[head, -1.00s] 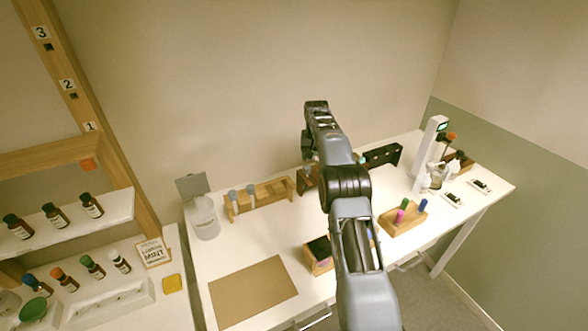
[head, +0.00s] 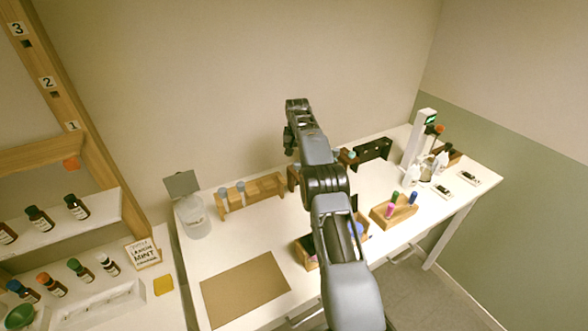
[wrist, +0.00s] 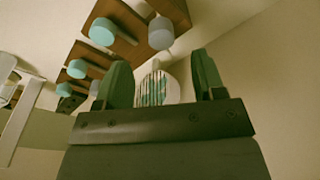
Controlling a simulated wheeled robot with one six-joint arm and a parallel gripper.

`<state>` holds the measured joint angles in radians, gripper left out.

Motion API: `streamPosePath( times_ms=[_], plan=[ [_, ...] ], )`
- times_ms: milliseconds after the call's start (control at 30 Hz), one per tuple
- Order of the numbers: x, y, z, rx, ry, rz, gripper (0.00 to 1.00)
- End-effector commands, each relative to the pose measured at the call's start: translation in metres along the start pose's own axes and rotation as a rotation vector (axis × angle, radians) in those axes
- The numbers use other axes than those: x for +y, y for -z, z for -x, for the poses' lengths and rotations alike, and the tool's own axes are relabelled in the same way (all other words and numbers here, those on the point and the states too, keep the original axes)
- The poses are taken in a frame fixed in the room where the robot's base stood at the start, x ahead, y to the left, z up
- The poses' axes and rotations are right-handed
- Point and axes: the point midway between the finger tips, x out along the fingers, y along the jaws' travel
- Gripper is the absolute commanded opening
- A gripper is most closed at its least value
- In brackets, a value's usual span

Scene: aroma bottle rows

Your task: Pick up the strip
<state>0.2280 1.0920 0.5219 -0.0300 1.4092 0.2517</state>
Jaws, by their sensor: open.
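Several thin, pale strips (wrist: 153,88) stand close together in what looks like a round clear container (wrist: 173,90). In the wrist view they show between my gripper's fingers, beyond the tips; I cannot single out one strip. My gripper (wrist: 162,78) is open, with nothing held between its two dark green fingers. In the head view, the end of my arm (head: 298,115) is raised above the back of the table, and the fingertips are hard to make out. A clear jar (head: 194,220) with a grey raised flap stands at the table's back left; strips are not distinct there.
Wooden racks with blue-grey-capped vials (head: 252,194) stand along the back of the white table; they also show in the wrist view (wrist: 120,30). A brown mat (head: 245,290) lies at the front left. A wooden block with coloured vials (head: 394,210) and a white stand (head: 417,150) are on the right.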

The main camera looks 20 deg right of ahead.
Motion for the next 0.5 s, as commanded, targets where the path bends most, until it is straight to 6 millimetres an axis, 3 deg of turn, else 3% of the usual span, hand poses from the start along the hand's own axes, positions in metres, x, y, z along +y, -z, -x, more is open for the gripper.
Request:
streamPosePath(
  times_ms=[500],
  plan=[
    [-0.001,0.0,-0.053,-0.002,0.0,0.001,0.63]
  ],
)
